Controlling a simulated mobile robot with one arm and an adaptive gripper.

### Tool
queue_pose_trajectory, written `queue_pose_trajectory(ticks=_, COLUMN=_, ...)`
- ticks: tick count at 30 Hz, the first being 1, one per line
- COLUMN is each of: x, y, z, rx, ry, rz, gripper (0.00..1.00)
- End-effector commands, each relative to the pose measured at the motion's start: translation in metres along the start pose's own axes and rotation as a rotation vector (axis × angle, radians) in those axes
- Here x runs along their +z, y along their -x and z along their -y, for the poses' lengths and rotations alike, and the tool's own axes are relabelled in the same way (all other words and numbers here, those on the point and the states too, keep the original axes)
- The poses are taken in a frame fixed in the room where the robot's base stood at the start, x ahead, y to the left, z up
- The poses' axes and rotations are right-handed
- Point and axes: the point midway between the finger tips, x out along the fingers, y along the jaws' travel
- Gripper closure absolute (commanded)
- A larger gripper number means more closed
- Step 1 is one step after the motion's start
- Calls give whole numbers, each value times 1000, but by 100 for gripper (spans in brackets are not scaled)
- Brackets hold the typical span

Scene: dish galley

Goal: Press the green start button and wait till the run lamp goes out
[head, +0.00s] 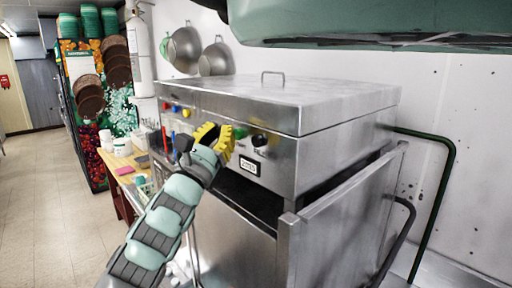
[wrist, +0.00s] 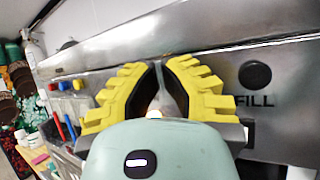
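My gripper (head: 213,132), with yellow ribbed fingers, is at the front panel of the steel dish machine (head: 290,145). In the wrist view my gripper (wrist: 160,66) has its fingertips together or nearly so, with nothing seen held. A green spot (head: 240,132), likely the green start button, shows just right of the fingers in the head view. In the wrist view it is hidden behind the fingers. Whether the fingers touch the panel cannot be told. A small pale glow (wrist: 155,113) shows between the finger bases; whether it is the run lamp is unclear.
A black FILL button (wrist: 255,75) is right of the fingers. Blue, red (head: 186,112) and yellow buttons are to the left. A wooden table (head: 125,160) with small items stands left of the machine. A green hood (head: 370,20) hangs above. The floor at left is clear.

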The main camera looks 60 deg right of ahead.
Motion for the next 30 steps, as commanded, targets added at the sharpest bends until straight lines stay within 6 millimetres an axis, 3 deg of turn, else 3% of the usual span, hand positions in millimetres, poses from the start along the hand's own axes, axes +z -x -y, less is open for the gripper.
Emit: queue_pose_trajectory(ticks=30, x=-3, y=-5, z=3, rx=-3, ry=-1, rz=1, gripper=100)
